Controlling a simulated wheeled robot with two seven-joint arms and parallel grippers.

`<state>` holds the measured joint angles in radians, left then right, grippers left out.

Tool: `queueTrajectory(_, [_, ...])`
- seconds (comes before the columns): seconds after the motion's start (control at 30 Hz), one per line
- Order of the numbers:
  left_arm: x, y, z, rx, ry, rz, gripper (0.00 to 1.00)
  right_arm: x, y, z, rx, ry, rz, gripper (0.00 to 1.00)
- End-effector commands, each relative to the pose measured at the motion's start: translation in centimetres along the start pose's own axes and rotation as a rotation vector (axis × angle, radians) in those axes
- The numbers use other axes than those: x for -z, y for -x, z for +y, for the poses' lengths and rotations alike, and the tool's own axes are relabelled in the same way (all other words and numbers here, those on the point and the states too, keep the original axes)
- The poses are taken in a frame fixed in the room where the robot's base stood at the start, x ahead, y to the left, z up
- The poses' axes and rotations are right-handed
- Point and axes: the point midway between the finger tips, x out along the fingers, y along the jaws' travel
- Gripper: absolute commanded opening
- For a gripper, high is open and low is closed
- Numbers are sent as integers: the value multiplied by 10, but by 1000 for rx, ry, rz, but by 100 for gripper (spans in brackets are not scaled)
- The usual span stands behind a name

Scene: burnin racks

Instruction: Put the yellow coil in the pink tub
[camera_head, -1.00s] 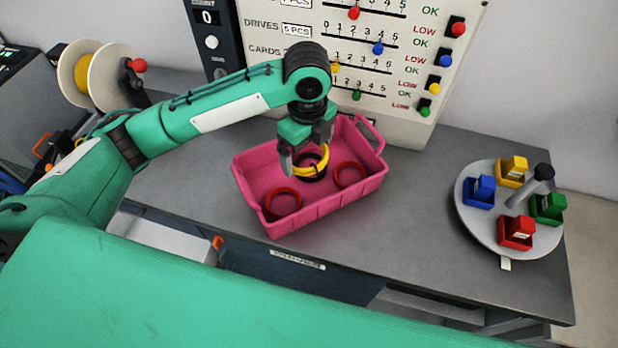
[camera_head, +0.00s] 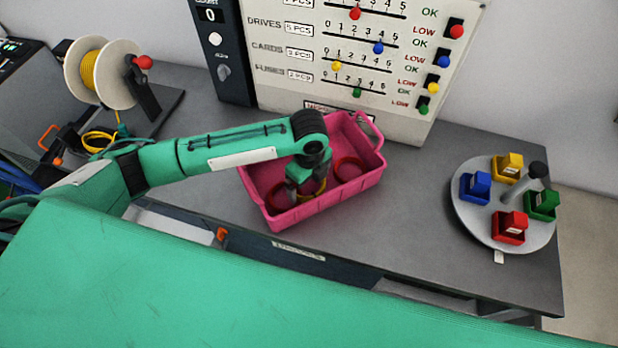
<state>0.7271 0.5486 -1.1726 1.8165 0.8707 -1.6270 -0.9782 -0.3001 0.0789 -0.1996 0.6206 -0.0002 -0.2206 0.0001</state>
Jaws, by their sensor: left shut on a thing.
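The pink tub (camera_head: 325,212) stands on the grey bench in front of the panel. My left gripper (camera_head: 304,190) reaches down inside the tub and is shut on the yellow coil (camera_head: 314,192). The coil is partly hidden by the gripper, and I cannot tell whether it touches the tub floor. One red coil (camera_head: 348,170) lies in the tub right of the gripper, and another red coil (camera_head: 277,193) lies to its left, partly covered by my arm. My right gripper is not in view.
A round carousel (camera_head: 507,240) with small coloured bins stands at the right. A cable reel (camera_head: 88,70) stands at the back left, with another yellow coil (camera_head: 99,140) beside it. The panel (camera_head: 350,100) rises behind the tub.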

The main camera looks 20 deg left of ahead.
Motion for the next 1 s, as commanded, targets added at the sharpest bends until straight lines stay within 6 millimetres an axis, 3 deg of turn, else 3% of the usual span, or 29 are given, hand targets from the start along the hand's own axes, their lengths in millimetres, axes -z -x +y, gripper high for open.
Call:
queueTrajectory(0.23, [0, -3, 0, 0, 1, 0, 70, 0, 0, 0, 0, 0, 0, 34])
queueTrajectory(0.27, [0, -2, 0, 0, 1, 0, 100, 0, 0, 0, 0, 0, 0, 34])
queueTrajectory(0.57, [0, 1, 0, 1, 1, 0, 100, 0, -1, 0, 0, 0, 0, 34])
queueTrajectory(0.77, [0, 29, -1, 5, 0, -1, 100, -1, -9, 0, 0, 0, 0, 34])
queueTrajectory(1.0, [0, 82, -2, 5, 1, -1, 100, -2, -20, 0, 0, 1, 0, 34])
